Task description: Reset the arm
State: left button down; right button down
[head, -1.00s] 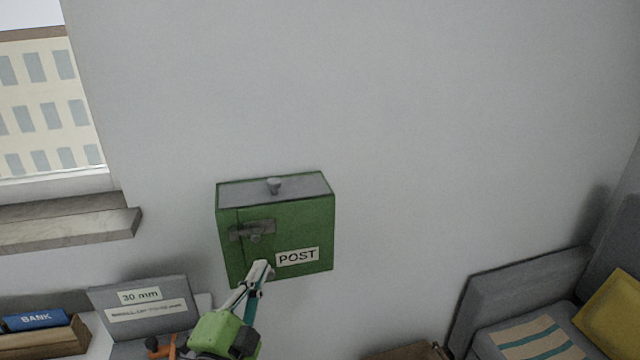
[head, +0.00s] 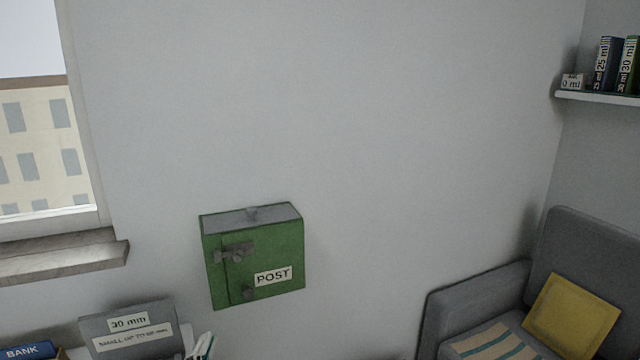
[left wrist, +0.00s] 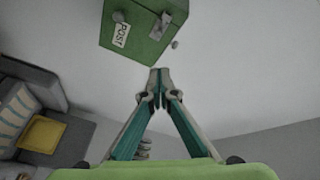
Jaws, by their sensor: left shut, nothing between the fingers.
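A green post box (head: 228,285) with a grey top, a latch and a POST label hangs on the wall in the head view. Its door looks shut. In the left wrist view the box (left wrist: 130,42) is at the top, beyond my fingertips. My left gripper (left wrist: 158,73) is shut and empty there, its fingertips together and apart from the box. In the head view only the tips of the left gripper (head: 204,345) show at the bottom edge, below the box. My right gripper is in neither view.
A grey sofa (head: 475,290) with a yellow cushion (head: 570,315) is at the right. A wall shelf (head: 600,97) holds books.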

pick_arm(q)
jog(key=s+a+f+n+g+y, duration=0.1)
jog(key=s+a+f+n+g, duration=0.1)
jog(key=s+f+n+g, duration=0.35)
jog(key=s+a+f+n+g+y, duration=0.2)
jog(key=a+f, duration=0.1)
jog(key=f, duration=0.5)
jog(key=s+d+f+n+g+h, duration=0.1)
jog(key=s+d+f+g+h, duration=0.25)
jog(key=s, duration=0.55)
jog(key=s+d+f+n+g, duration=0.15)
jog(key=s+f+g, duration=0.25)
jog(key=s+f, duration=0.4)
notch_tip(320, 180, down, 23)
jog(key=s+g, duration=0.1)
jog(key=s, duration=0.1)
jog(key=s+a+f+g, duration=0.1)
jog(key=s+a+f, duration=0.2)
jog(key=s+f, duration=1.5)
jog(key=shift+s+f+m+g+b, duration=0.15)
jog(key=shift+f+m+g+b, duration=0.2)
jog(key=shift+f+g, duration=0.1)
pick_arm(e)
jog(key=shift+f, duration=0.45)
